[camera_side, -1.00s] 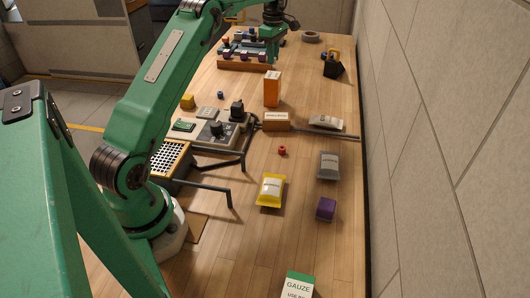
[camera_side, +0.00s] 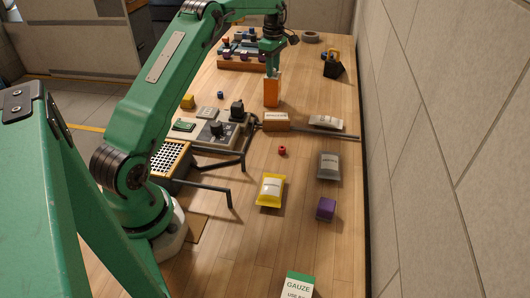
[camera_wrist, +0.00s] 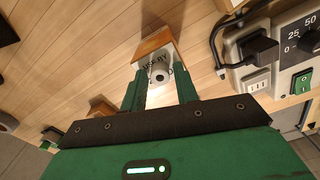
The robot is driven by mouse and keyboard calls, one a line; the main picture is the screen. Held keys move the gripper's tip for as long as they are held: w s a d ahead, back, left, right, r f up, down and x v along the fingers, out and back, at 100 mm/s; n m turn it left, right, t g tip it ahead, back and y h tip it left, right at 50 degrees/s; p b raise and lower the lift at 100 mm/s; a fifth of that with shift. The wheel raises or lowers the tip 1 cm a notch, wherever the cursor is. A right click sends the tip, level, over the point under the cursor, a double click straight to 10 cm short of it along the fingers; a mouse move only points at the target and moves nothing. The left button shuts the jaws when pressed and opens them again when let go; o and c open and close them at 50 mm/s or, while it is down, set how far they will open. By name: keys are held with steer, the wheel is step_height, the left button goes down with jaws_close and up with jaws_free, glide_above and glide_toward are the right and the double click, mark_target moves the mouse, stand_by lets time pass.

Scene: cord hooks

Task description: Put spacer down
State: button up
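A tall orange box (camera_side: 272,90) stands upright on the wooden table. My gripper (camera_side: 272,72) is right above and at its top, with the two fingers pointing down. In the wrist view a small pale round piece with a dark hole, which looks like the spacer (camera_wrist: 160,73), lies between my fingertips (camera_wrist: 160,85), over a pale face with printed letters. The orange-brown side of the box (camera_wrist: 152,42) shows just beyond. I cannot tell whether the fingers touch the piece or stand slightly apart from it.
A white control unit (camera_side: 212,134) with a dial and plug stands left of the box. The rack (camera_side: 243,64) is behind left. Free table lies to the right.

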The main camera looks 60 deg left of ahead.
steer(key=shift+o, duration=0.7)
steer(key=shift+r, duration=0.1)
step_height(320, 180, up, 12)
stand_by(0.4)
steer(key=shift+r, duration=0.1)
stand_by(0.5)
